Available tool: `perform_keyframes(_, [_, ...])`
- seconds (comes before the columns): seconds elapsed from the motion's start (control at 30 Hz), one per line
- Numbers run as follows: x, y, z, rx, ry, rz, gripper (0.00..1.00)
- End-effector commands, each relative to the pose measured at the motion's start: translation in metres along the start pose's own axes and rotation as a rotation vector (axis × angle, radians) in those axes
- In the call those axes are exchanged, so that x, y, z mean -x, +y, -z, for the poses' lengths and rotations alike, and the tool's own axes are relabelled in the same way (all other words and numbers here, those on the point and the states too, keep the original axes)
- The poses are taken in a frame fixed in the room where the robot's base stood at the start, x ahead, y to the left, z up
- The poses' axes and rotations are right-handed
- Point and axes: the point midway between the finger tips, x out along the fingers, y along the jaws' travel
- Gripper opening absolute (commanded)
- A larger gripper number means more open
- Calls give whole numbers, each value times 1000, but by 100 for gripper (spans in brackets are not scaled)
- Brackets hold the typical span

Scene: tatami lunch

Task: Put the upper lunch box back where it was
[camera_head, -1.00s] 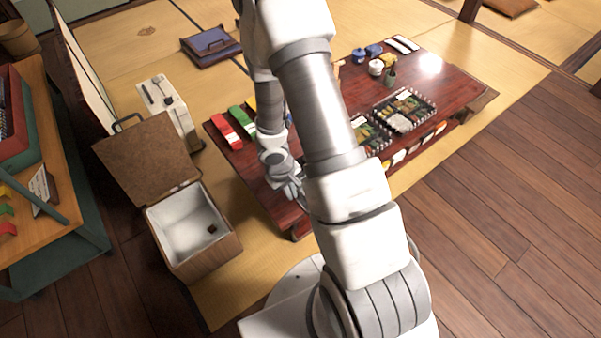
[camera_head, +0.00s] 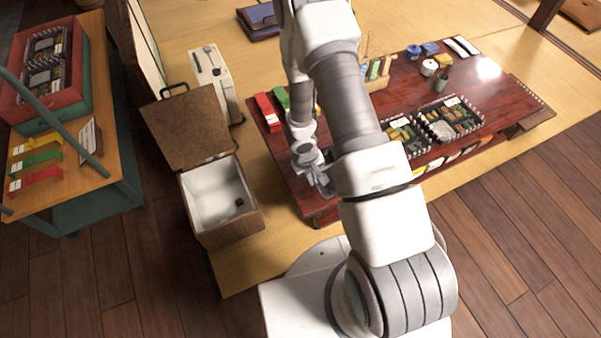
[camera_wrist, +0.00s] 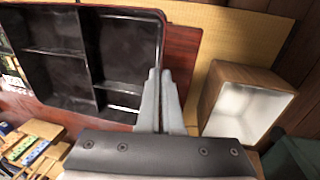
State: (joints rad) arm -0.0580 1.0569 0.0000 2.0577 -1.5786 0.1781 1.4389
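An empty black divided lunch box (camera_wrist: 125,45) lies over the red-brown table in the wrist view. In the head view my gripper (camera_head: 322,182) is low over the front left of the table (camera_head: 290,180), and my arm hides the empty box. Two filled lunch boxes, one nearer the arm (camera_head: 404,134) and one to its right (camera_head: 449,118), stand on the table. Two more, an upper (camera_head: 48,44) and a lower (camera_head: 42,82), lie in a red crate (camera_head: 84,50).
An open brown chest with a white inside (camera_head: 218,200) stands left of the table, also in the wrist view (camera_wrist: 245,105). A wooden counter (camera_head: 110,120) at left carries the crate and colored packets (camera_head: 35,160). Wood floor at right (camera_head: 530,200) is clear.

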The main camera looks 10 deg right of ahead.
Motion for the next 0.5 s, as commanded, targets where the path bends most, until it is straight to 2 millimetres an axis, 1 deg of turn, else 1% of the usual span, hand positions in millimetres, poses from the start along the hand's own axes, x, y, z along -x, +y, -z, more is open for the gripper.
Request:
perform_keyframes(0.1, [-6, -6, 17, -6, -1, 4, 0])
perform_keyframes(0.3, [-29, -20, 47, -7, 0, 3, 0])
perform_keyframes(0.4, [-33, -24, 56, -4, 0, 2, 0])
perform_keyframes(0.5, [-35, -25, 60, -4, -1, 1, 0])
